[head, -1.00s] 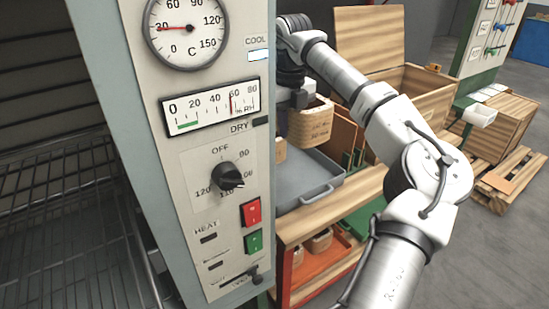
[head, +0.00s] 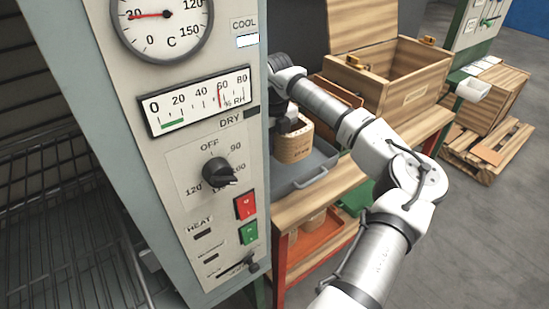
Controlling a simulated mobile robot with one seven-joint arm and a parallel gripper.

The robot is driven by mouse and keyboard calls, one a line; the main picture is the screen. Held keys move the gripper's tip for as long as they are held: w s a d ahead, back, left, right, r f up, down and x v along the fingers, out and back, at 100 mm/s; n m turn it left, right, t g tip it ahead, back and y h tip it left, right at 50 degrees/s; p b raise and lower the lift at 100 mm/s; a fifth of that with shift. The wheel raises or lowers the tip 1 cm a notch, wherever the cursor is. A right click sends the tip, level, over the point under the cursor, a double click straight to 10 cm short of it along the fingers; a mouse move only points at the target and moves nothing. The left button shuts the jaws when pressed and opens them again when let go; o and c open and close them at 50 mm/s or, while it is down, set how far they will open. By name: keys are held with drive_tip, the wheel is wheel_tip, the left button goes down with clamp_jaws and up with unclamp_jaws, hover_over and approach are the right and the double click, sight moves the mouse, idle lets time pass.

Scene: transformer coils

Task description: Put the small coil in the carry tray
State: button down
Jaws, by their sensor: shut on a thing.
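A tan coil (head: 293,146) hangs at the dark end of my gripper (head: 284,121), which is shut on it. The coil stands out over the left part of the grey carry tray (head: 322,160). I cannot tell whether its bottom touches the tray floor. The tray sits on the wooden bench top, with its handle facing me. The fingertips are hidden by the coil and the arm. The cabinet edge hides the tray's left part.
The grey drying cabinet (head: 193,150) stands close on the left. An open wooden box (head: 405,75) is on the bench behind my arm. Coils (head: 312,222) lie on the orange lower shelf. A pallet (head: 488,150) lies on the floor at right.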

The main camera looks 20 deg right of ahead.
sight(288, 136)
drive_tip(key=shift+f+p, duration=0.4)
drive_tip(key=shift+f, duration=2.7)
drive_tip(key=shift+f, duration=0.15)
drive_tip(key=c, duration=1.3)
unclamp_jaws()
wheel_tip(288, 136, up, 12)
drive_tip(key=shift+r+b, duration=0.15)
drive_tip(key=shift+b, duration=0.75)
